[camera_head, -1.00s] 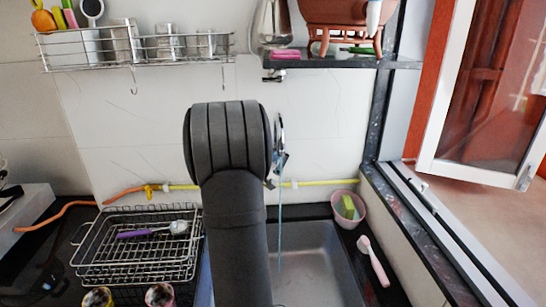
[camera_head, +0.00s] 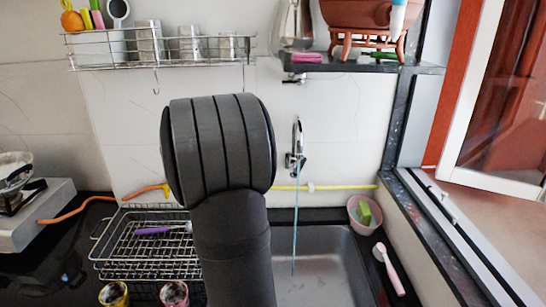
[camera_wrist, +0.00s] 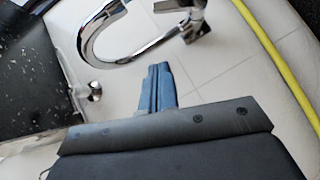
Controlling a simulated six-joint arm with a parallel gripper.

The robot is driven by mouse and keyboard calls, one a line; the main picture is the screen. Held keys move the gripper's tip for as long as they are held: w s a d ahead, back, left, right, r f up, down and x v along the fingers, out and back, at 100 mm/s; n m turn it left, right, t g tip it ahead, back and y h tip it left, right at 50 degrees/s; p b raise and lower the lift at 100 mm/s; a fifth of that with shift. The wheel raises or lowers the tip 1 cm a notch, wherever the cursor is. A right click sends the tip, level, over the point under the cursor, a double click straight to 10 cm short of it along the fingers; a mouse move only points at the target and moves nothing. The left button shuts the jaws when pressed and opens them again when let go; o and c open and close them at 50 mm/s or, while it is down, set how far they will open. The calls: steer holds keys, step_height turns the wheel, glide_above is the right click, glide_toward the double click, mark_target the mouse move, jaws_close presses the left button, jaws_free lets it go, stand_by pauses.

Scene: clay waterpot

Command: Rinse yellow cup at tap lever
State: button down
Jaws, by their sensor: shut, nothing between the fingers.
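The yellow cup (camera_head: 113,294) stands at the bottom left in the head view, cut off by the frame edge, with a dark inside. The chrome tap (camera_head: 297,145) is on the back wall. A thin bluish stream (camera_head: 295,225) runs from it down into the grey sink (camera_head: 325,265). In the wrist view, the tap's curved spout (camera_wrist: 100,35) and its lever (camera_wrist: 190,22) show above my gripper (camera_wrist: 158,72). My gripper's blue fingers are closed together and empty, with the tips just below the tap parts. In the head view my arm hides my gripper.
A pink cup (camera_head: 174,294) stands beside the yellow cup. A wire dish rack (camera_head: 150,265) with a purple-handled brush (camera_head: 160,229) is left of the sink. A pink bowl (camera_head: 362,215) and pink brush (camera_head: 390,270) lie to the right. A yellow hose (camera_head: 340,187) crosses the wall.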

step_height(320, 180, down, 9)
steer(key=s+d+m+g+y, duration=0.1)
steer(key=s+m+g+y, duration=0.1)
steer(key=m+y, duration=0.2)
steer(key=m+t+y, duration=0.1)
steer(key=m+t, duration=0.6)
steer(key=m, duration=2.1)
glide_toward(299, 166)
steer(key=s+d, duration=0.2)
steer(key=d, duration=0.5)
steer(key=w, duration=0.9)
steer(key=shift+a+r, duration=0.4)
steer(key=shift+w, duration=0.15)
